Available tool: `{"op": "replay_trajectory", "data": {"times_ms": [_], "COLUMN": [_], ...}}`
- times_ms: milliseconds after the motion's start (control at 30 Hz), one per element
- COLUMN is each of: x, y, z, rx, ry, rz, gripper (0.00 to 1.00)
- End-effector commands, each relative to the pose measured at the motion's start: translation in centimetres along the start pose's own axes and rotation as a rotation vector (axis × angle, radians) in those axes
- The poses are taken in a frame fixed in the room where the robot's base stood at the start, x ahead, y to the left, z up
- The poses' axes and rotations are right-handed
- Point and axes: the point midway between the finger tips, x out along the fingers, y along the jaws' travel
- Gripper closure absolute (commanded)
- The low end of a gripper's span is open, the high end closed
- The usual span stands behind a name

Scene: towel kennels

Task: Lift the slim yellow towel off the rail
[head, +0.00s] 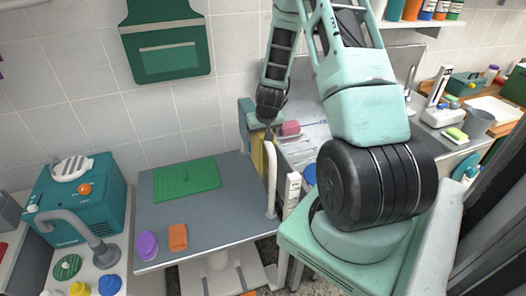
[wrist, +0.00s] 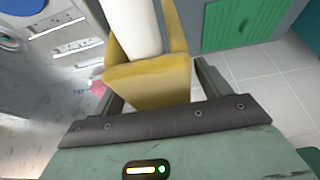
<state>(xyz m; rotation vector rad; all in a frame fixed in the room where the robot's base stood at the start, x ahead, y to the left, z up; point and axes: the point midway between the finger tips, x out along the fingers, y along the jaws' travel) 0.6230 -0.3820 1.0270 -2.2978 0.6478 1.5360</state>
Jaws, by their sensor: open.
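The slim yellow towel (head: 256,152) hangs over the white rail (head: 271,180) at the right edge of the grey table. In the wrist view the yellow towel (wrist: 148,82) is folded over the white rail (wrist: 132,25), close in front of my gripper. My gripper (head: 268,132) points down at the rail's top end in the head view. In the wrist view my gripper (wrist: 158,88) is open, with one dark finger on each side of the towel. I cannot tell whether either finger touches it. The towel's lower part is mostly hidden.
The grey table (head: 215,215) holds a green mat (head: 187,179), a purple oval (head: 147,245) and an orange block (head: 178,237). A teal machine (head: 85,200) stands at the left. A pink item (head: 290,128) lies on the counter behind the rail. A green apron (head: 165,40) hangs on the wall.

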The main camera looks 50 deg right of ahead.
Motion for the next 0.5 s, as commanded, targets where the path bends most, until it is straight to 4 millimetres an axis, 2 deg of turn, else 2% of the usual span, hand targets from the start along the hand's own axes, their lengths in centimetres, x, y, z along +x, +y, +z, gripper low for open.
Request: {"op": "replay_trajectory", "data": {"times_ms": [267,400,500], "x": [0.01,0.01,0.01], "y": [-0.01,-0.01,-0.01], "z": [0.00,0.00,0.00], "rx": [0.000,0.000,0.000], "ry": [0.000,0.000,0.000], "rz": [0.000,0.000,0.000], "gripper": [0.24,0.63,0.85]}}
